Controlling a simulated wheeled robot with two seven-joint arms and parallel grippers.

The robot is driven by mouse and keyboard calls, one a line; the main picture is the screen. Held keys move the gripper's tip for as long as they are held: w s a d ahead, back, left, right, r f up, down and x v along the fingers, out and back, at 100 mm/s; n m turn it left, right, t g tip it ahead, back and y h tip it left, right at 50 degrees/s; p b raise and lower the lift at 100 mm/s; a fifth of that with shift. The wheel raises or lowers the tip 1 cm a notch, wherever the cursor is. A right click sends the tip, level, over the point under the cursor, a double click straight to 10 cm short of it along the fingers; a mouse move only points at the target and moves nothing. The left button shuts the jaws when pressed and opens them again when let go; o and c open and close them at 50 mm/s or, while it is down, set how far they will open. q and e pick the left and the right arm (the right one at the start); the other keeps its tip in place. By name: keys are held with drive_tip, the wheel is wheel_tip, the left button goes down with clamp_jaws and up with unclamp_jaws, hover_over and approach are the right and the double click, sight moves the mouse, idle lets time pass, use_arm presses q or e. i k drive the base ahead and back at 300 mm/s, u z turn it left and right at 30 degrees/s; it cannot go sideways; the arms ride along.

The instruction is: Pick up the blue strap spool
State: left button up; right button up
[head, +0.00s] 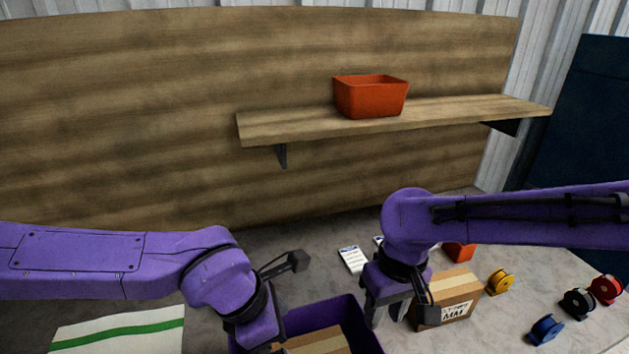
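The blue strap spool (545,330) stands on the grey worktop at the lower right, apart from both grippers. My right gripper (387,314) points down between a purple bin and a cardboard box, left of the spool. Its fingers are apart with nothing seen between them. My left gripper is over the left side of the purple bin; its wrist shows, but its fingertips are hidden or cut off by the lower edge.
A black spool (577,303), a red spool (605,289) and a yellow spool (501,282) are near the blue one. The cardboard box (455,297) stands beside my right gripper. The purple bin (357,318) holds cardboard. An orange bin (370,97) sits on the shelf (450,116).

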sight(545, 328)
drive_tip(key=k, duration=1)
